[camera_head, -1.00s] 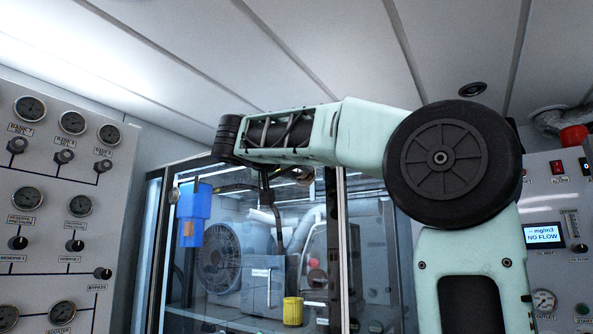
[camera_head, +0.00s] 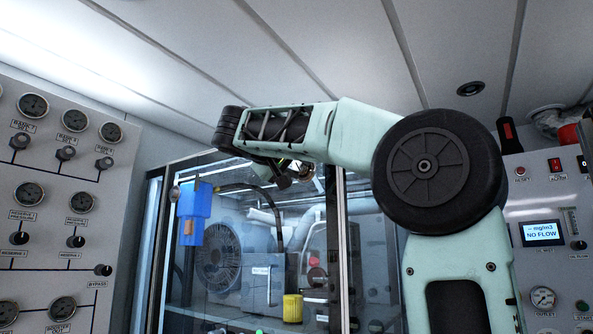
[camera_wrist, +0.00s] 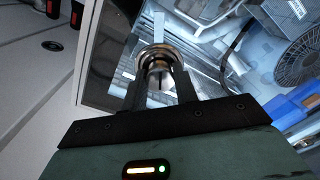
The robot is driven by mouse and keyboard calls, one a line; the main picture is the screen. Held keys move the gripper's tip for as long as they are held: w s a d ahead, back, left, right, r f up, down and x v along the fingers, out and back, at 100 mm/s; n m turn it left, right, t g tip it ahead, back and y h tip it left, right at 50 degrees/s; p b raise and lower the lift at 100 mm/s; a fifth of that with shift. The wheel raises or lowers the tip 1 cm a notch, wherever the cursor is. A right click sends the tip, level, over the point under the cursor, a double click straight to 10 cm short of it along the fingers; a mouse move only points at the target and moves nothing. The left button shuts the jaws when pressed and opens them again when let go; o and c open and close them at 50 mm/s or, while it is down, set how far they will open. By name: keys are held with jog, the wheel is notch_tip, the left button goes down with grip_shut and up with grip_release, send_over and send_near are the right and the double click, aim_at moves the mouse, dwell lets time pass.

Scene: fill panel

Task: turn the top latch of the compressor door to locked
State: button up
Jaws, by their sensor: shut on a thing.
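The compressor door (camera_head: 262,220) is a glass door with a dark frame. In the wrist view, a round, shiny metal latch (camera_wrist: 154,60) sits near the door's dark frame edge (camera_wrist: 103,60). My gripper (camera_wrist: 156,80) has its two dark fingers closed on either side of this latch. In the head view my gripper (camera_head: 294,174) is small and partly hidden under my forearm, near the upper right part of the door. The fingers largely cover the latch's lower part, so its turn angle is hard to tell.
A blue box (camera_head: 194,212) hangs at the door's upper left. Gauge panels stand at left (camera_head: 60,210) and right (camera_head: 545,200). The ceiling is close above my arm.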

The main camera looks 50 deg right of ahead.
jog(key=n, duration=0.6)
jog(key=shift+r+p, duration=0.2)
jog(key=shift+p, duration=0.1)
jog(key=n+p, duration=0.1)
jog(key=n, duration=0.5)
jog(key=shift+g+p, duration=0.3)
jog(key=shift+p, duration=0.1)
jog(key=o, duration=1)
jog(key=shift+c, duration=0.2)
jog(key=shift+f, duration=0.1)
jog(key=shift+a, duration=0.1)
jog(key=s+a+b, duration=0.1)
jog(key=a+b, duration=0.2)
jog(key=a, duration=1.4)
jog(key=shift+s+a+r, duration=0.15)
jog(key=shift+r, duration=0.25)
